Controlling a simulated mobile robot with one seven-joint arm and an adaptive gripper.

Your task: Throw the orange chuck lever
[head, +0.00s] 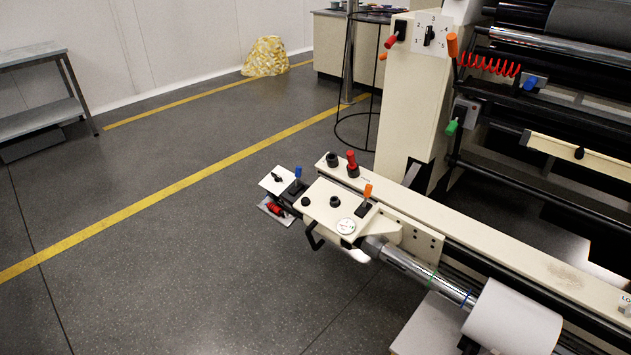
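An orange lever (368,191) stands upright on a dark base on the cream housing (322,206) at the end of the roll shaft. It is the orange lever closest to the chuck end of the silver shaft (412,264). Another orange handle (452,45) sits higher up on the cream column (412,95), and a small orange knob (383,56) is on that column's left side. My gripper is not in view.
A blue lever (298,172), a red knob (351,158) and black knobs crowd the housing. A white roll (515,318) is on the shaft. The grey floor (190,260) left of the machine is clear. A metal bench (40,95) stands far left.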

